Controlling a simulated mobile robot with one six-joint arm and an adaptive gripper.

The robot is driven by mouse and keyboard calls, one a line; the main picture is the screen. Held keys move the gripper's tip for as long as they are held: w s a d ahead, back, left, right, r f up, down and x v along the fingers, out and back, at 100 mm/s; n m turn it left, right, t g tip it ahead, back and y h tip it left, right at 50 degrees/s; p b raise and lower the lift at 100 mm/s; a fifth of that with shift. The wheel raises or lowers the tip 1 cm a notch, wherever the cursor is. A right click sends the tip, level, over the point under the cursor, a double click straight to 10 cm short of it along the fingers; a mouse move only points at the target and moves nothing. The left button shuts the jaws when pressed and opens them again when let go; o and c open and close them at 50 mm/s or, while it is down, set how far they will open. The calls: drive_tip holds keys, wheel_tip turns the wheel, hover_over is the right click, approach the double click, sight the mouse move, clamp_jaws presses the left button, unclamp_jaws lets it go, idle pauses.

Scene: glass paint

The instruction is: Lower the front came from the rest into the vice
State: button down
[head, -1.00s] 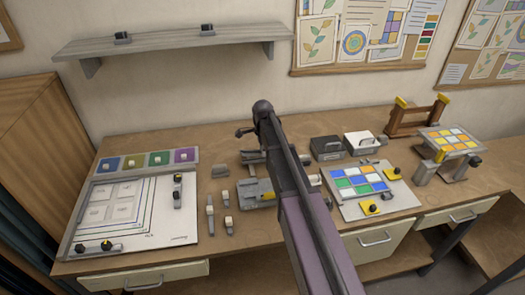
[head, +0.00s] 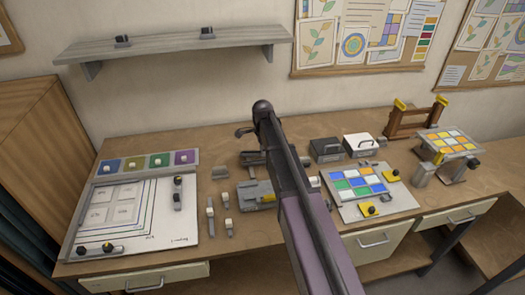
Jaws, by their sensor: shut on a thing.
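A grey vice-like fixture (head: 252,194) with a yellow part stands on the bench, just left of my arm, which covers its right side. Behind it is a low dark-grey stand (head: 250,158), possibly the rest, also partly covered. My arm reaches from the bottom edge up and over the bench. Its dark end sits above these two fixtures. I cannot make out the front came or what the fingers hold.
A white board (head: 128,229) lies at the left, with a tray of coloured squares (head: 150,163) behind it. Small holders (head: 228,228) stand between board and vice. At the right are a coloured glass panel (head: 345,184), a black box (head: 325,149) and a white box (head: 361,145).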

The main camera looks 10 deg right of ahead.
drive_tip(key=shift+r, duration=0.15)
drive_tip(key=shift+r+p, duration=1.35)
drive_tip(key=shift+p, duration=0.15)
drive_tip(key=shift+f, duration=0.15)
